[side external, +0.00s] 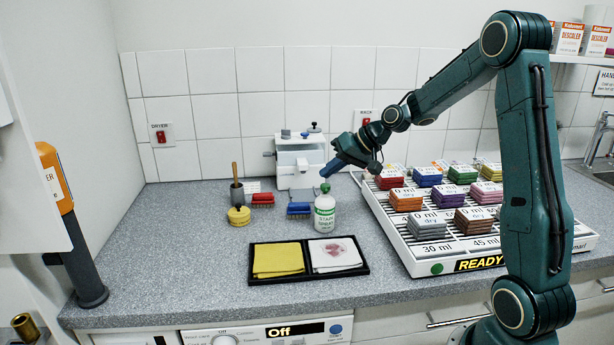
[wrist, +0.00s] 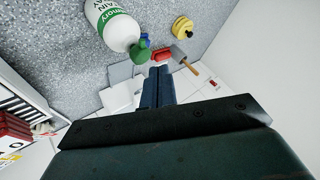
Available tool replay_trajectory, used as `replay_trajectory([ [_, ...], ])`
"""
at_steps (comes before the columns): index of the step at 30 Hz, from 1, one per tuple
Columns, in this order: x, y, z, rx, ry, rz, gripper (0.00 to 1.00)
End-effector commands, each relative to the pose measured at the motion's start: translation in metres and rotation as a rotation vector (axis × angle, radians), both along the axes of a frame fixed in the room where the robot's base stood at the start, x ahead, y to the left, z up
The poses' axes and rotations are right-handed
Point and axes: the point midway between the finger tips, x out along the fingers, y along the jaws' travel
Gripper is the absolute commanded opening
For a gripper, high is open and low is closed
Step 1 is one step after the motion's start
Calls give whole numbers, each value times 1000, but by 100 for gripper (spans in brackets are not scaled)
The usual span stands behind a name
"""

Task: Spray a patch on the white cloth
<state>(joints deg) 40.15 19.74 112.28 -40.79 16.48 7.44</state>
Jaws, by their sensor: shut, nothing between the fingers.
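The white cloth (side external: 337,262) lies in the right half of a black tray (side external: 308,279) and has a reddish-pink stain. A white spray bottle (side external: 325,215) with a green label and green top stands upright behind the tray. The bottle also shows in the wrist view (wrist: 116,32), its green top close to my fingertips. My gripper (side external: 325,172) is shut and empty, tilted down just above the bottle's top. I cannot tell whether it touches the top. In the wrist view my shut fingers (wrist: 159,73) point toward the back of the counter.
A yellow cloth (side external: 277,260) lies in the tray's left half. A rack of coloured stacks (side external: 430,262) fills the right. The counter's left is mostly clear.

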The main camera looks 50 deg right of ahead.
Motion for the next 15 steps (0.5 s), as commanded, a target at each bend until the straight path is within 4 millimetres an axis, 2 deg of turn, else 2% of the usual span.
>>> replay_trajectory([
  [15,0,0,-9,0,0,0,0],
])
